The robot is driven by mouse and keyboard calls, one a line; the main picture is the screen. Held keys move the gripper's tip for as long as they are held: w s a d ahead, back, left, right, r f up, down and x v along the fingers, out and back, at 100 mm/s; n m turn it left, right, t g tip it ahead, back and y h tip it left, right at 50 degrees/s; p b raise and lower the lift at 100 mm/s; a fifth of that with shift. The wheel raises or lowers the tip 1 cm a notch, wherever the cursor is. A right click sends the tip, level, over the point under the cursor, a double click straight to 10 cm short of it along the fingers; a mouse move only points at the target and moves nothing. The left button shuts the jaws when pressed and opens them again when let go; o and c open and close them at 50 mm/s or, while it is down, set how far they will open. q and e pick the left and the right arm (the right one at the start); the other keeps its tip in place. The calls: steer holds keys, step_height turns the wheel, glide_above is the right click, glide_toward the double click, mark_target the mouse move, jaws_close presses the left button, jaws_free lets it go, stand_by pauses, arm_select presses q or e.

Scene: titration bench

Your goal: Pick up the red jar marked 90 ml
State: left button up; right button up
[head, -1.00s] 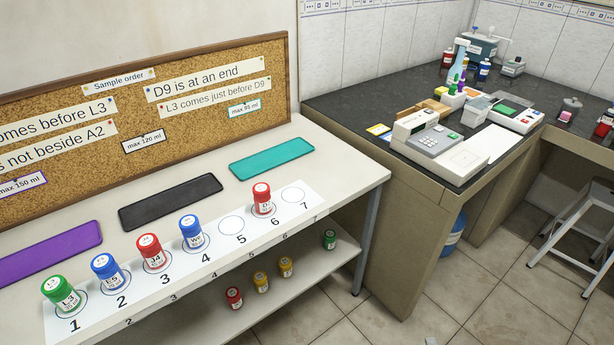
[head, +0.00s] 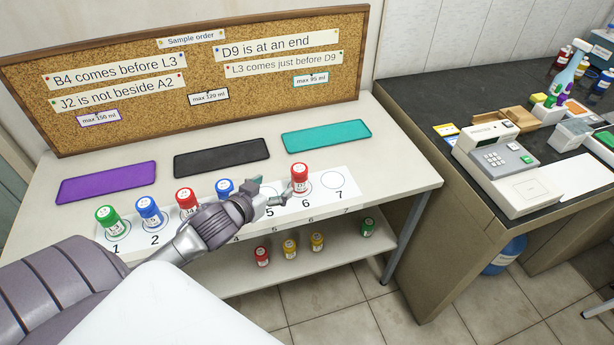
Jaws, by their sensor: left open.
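A red jar (head: 299,180) with a white label stands upright on spot 6 of the numbered strip (head: 318,207). Another red jar (head: 186,198) stands on spot 3, partly hidden by my left arm. A third red jar (head: 262,257) is on the lower shelf. The volume marks on the labels are too small to read. My left gripper (head: 283,192) is open and empty, just left of the jar on spot 6, its fingers pointing towards it. I cannot tell whether they touch it. My right gripper is not in view.
A green jar (head: 109,219) and blue jars (head: 150,211) (head: 225,188) share the strip; spot 7 is empty. Purple (head: 106,183), black (head: 221,158) and teal (head: 326,136) mats lie behind. The corkboard (head: 200,120) stands at the back. Yellow jars (head: 290,248) are below.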

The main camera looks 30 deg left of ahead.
arm_select(q)
glide_toward(299, 168)
steer(key=x, duration=0.5)
steer(key=shift+w+f+p, duration=0.1)
steer(key=shift+w+p, duration=0.05)
steer(key=shift+p, duration=0.15)
steer(key=x, duration=0.5)
steer(key=shift+d+f+p, duration=0.1)
steer(key=shift+p, duration=0.3)
steer(key=shift+s, duration=0.2)
steer(key=shift+c, duration=0.7)
steer(key=c, duration=1.1)
steer(key=shift+c, duration=0.4)
steer(key=shift+r, duration=0.2)
